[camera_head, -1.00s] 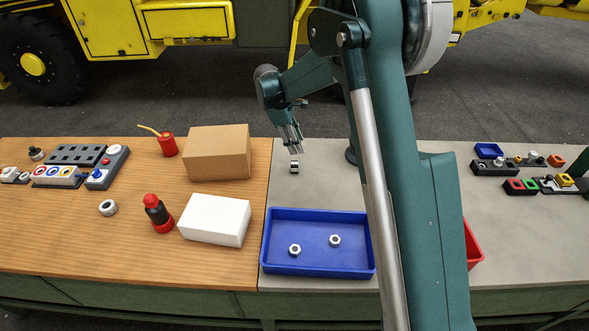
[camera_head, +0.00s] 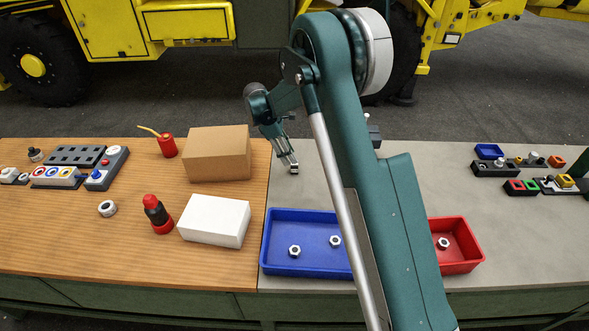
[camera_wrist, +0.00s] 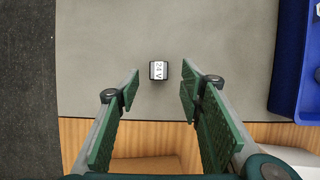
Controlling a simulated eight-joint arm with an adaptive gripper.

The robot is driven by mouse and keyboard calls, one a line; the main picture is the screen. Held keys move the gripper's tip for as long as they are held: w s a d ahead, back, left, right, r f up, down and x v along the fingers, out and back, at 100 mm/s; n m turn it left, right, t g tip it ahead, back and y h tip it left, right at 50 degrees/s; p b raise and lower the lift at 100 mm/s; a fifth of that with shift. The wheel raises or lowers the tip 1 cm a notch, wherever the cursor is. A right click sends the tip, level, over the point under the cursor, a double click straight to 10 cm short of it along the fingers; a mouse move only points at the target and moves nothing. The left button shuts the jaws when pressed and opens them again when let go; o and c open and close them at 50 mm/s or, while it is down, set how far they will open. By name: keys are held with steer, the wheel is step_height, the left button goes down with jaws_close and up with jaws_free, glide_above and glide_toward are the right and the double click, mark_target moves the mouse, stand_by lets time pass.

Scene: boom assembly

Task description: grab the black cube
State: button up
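The black cube (camera_wrist: 158,70) sits on the grey tabletop, with a white face marked "24 V" turned up in the wrist view. In the head view the cube (camera_head: 294,169) shows only as a small bit at my fingertips. My gripper (camera_wrist: 160,88) is open and empty, with green pads on both fingers. In the wrist view the cube lies just beyond the fingertips, roughly centred between them. In the head view my gripper (camera_head: 288,163) points down at the cube; the exact height above it is hard to tell.
A blue tray (camera_head: 268,240) with two nuts stands in front of the cube. A red tray (camera_head: 471,246) with a nut is partly behind my arm. A brown box (camera_head: 217,155) and a white box (camera_head: 214,220) stand to the left. The grey tabletop around the cube is clear.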

mark_target(294, 165)
steer(key=shift+x, duration=1.1)
steer(key=shift+f, duration=0.1)
steer(key=shift+a+x, duration=0.2)
steer(key=shift+x, duration=2.35)
steer(key=shift+w, duration=0.1)
steer(key=shift+c, duration=0.3)
steer(key=c, duration=0.9)
